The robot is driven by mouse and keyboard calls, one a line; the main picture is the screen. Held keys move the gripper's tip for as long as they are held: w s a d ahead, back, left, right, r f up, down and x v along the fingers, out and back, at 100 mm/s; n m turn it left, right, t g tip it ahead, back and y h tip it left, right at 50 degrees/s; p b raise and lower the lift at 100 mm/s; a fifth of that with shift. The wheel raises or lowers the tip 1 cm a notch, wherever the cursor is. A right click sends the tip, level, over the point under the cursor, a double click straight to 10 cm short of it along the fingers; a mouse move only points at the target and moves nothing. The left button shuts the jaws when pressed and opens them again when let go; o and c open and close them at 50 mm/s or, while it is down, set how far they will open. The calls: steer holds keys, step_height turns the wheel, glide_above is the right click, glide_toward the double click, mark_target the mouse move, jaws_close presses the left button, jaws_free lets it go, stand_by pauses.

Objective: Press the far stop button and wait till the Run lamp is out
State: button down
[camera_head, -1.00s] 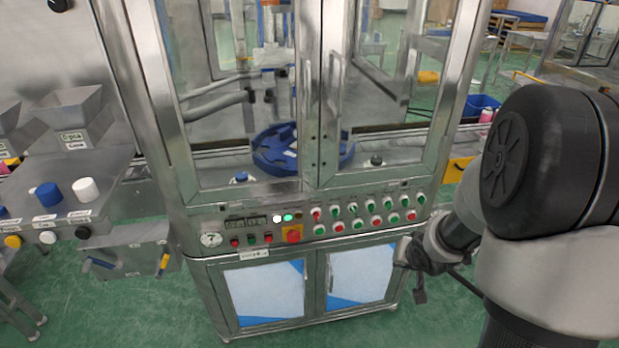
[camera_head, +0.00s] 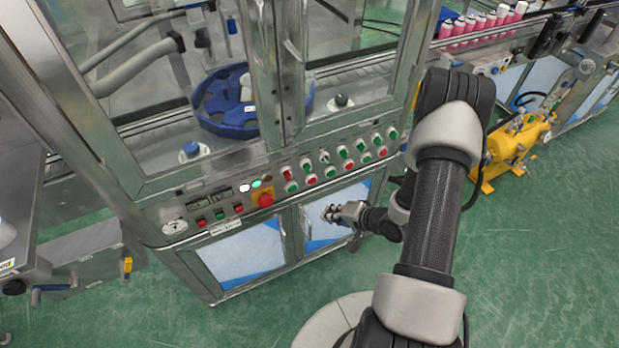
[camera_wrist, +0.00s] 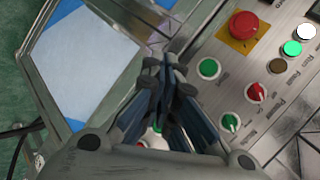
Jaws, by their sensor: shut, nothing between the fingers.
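The control panel (camera_head: 275,212) runs along the front of the machine. It carries two rows of red and green buttons, including a red button (camera_head: 381,151) toward the right end. I cannot read which is the far stop button. Of three lamps, a white one (camera_head: 244,187) and a green one (camera_head: 256,183) look lit, and a brownish one (camera_head: 267,178) looks dark. My gripper (camera_head: 329,213) is shut and empty, in front of the cabinet doors below the buttons. In the wrist view its closed fingers (camera_wrist: 171,68) hide part of the panel.
A red mushroom button on a yellow plate (camera_head: 265,199) sits beside the lamps; it also shows in the wrist view (camera_wrist: 243,25). Glass doors with metal frames rise above the panel. A yellow machine (camera_head: 513,147) stands on the right. Green floor is open in front.

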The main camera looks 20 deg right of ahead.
mark_target(312, 181)
steer(key=w, duration=0.8)
steer(key=shift+w+a, duration=0.15)
steer(key=shift+w, duration=0.35)
stand_by(1.3)
steer(key=shift+w, duration=0.3)
steer(key=shift+w, duration=0.4)
stand_by(0.7)
steer(key=shift+s, duration=0.15)
steer(key=shift+s+p, duration=0.35)
steer(key=shift+s, duration=0.3)
